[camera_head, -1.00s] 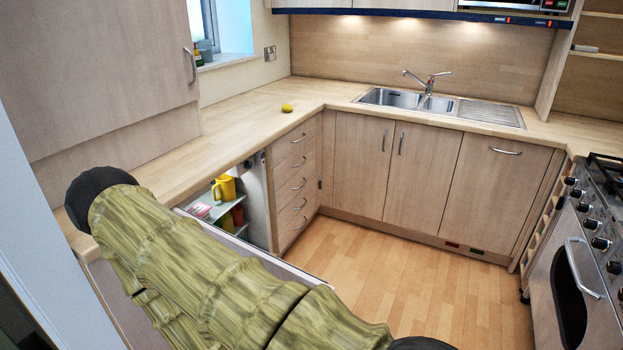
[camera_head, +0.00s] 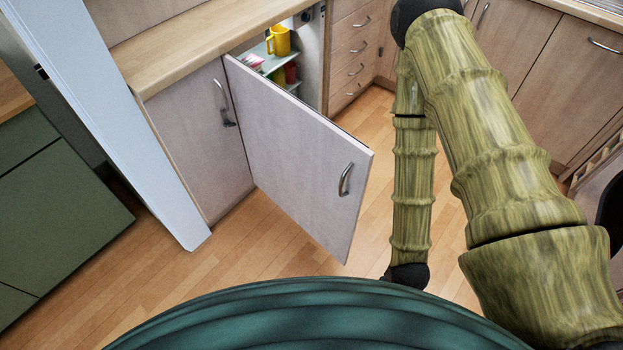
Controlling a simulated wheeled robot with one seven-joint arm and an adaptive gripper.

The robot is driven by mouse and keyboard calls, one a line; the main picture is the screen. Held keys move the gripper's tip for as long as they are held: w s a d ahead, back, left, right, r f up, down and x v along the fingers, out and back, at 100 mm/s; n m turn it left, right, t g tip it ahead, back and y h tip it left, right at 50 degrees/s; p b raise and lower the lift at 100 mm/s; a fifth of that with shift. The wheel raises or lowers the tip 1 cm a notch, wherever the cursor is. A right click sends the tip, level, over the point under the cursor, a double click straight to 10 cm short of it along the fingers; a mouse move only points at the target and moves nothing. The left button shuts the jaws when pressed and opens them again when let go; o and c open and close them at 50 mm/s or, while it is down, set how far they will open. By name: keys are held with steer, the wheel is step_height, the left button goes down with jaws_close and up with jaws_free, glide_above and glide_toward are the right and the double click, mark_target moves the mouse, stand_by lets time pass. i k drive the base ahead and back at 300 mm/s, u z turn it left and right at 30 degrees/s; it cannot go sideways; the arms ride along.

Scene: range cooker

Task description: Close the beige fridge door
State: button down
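The beige fridge door (camera_head: 300,155) stands wide open below the counter, swung out over the floor from its left-hand hinge side. Its metal handle (camera_head: 345,179) is near the free right edge. The door hides the lower inside. My arm is to the right of the door, with its forearm hanging down and apart from the door in the picture. My gripper is not visible.
A closed cupboard (camera_head: 193,140) adjoins the door's hinge side. A white wall end (camera_head: 140,135) and a green cabinet (camera_head: 60,215) stand at left. Drawers (camera_head: 350,50) are beyond the fridge. Wooden floor (camera_head: 250,250) is clear in front of and below the door.

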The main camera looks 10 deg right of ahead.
mark_target(315, 170)
steer(key=z, duration=1.75)
steer(key=k, duration=1)
steer(key=u, duration=1.4)
